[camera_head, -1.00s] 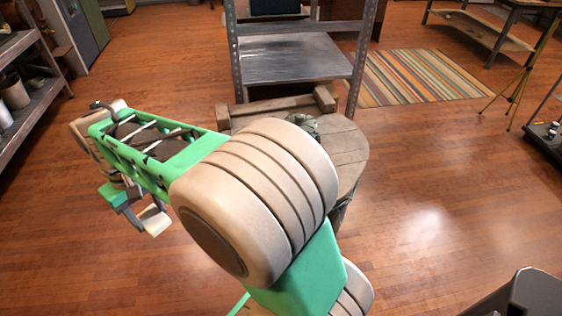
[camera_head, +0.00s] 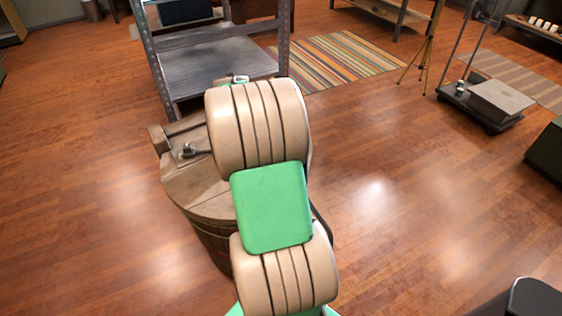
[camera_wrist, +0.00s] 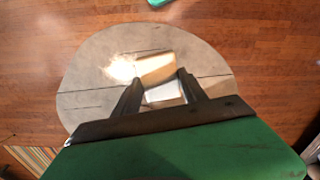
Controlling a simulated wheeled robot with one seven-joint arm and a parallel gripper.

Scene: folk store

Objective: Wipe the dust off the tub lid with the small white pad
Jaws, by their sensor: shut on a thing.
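The wooden tub (camera_head: 214,240) stands in front of me with its round plank lid (camera_head: 185,185) on top; my arm covers its right part. In the wrist view the lid (camera_wrist: 90,90) is a greyish disc with a bright pale patch (camera_wrist: 121,67) left of centre; I cannot tell whether this is dust or glare. My gripper (camera_wrist: 160,80) is shut on the small white pad (camera_wrist: 163,92), which is over the middle of the lid. I cannot tell whether the pad touches the lid. In the head view my arm hides the pad.
A metal shelf rack (camera_head: 215,70) stands close behind the tub. A small dark metallic thing (camera_head: 190,151) shows over the lid's left part. A striped rug (camera_head: 340,60) lies behind right, and a trolley (camera_head: 490,108) stands right.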

